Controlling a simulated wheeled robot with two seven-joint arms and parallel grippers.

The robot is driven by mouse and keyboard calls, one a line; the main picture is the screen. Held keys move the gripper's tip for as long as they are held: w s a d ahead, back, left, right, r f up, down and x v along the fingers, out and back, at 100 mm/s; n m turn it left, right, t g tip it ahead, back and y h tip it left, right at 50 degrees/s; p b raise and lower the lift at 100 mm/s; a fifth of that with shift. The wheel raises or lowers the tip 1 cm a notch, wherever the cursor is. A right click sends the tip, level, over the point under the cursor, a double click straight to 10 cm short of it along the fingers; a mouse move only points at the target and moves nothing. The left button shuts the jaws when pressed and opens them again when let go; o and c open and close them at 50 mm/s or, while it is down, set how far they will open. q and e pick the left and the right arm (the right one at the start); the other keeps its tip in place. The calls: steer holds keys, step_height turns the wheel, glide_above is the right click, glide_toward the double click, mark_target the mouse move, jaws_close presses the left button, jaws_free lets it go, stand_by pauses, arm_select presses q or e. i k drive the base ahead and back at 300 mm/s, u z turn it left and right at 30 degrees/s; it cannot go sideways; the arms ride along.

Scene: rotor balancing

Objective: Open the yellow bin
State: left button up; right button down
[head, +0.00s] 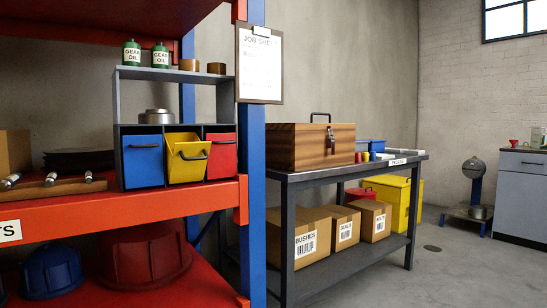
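The yellow bin (188,168) sits in the middle slot of a small grey bin rack (118,130) on the orange shelf, in the head view. It is tilted forward out of its slot, its top edge leaning out and part of its inside showing. Its dark handle is on the front, towards the right. The blue bin (142,168) to its left and the red bin (222,160) to its right sit upright and flush in their slots. Neither of my grippers is in view, and nothing touches the yellow bin.
A blue rack post (252,200) with a clipboard (259,65) stands right of the bins. Gear oil cans (131,54) stand above them. A dark workbench (340,176) with a wooden chest (310,150) stands further right. Open floor (455,270) lies at the right.

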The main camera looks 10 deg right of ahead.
mark_target(187, 156)
steer(key=u, duration=0.95)
steer(key=i, duration=1.05)
steer(key=z, duration=0.1)
